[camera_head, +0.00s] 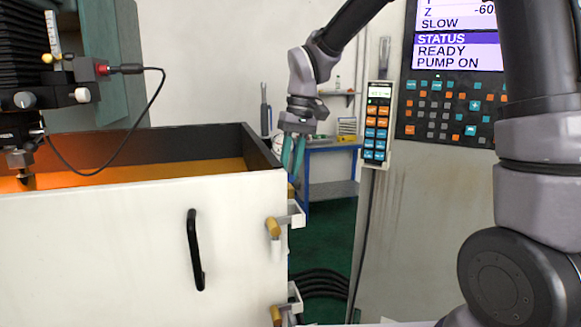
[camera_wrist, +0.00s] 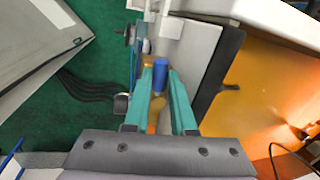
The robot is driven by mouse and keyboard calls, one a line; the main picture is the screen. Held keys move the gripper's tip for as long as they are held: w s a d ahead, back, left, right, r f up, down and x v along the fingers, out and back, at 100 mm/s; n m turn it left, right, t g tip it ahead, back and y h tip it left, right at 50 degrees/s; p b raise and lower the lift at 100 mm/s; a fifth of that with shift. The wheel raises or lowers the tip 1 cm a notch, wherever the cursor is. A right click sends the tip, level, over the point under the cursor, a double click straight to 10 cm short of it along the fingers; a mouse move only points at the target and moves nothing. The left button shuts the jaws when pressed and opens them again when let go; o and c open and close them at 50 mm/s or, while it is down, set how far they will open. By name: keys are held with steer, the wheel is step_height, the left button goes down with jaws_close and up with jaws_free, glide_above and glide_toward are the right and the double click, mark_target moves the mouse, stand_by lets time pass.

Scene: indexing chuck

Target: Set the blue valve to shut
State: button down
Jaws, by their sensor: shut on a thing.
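The blue valve shows as a short blue cylinder (camera_wrist: 160,75) in the wrist view, at the side of the machine's tank. My gripper (camera_wrist: 160,84) has its two teal fingers on either side of it, shut on it. In the head view my gripper (camera_head: 292,174) points down at the right end of the white tank (camera_head: 100,240). The blue valve is hidden there, and I cannot tell its setting.
Brass-coloured fittings (camera_head: 273,228) on white brackets stick out below my gripper along the tank's corner. A black handle (camera_head: 194,250) is on the tank's front. A control cabinet (camera_head: 430,200) with a pendant (camera_head: 377,123) stands to the right. Black hoses (camera_head: 322,283) lie on the green floor.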

steer(key=c, duration=0.8)
jaws_free()
steer(key=shift+o, duration=0.2)
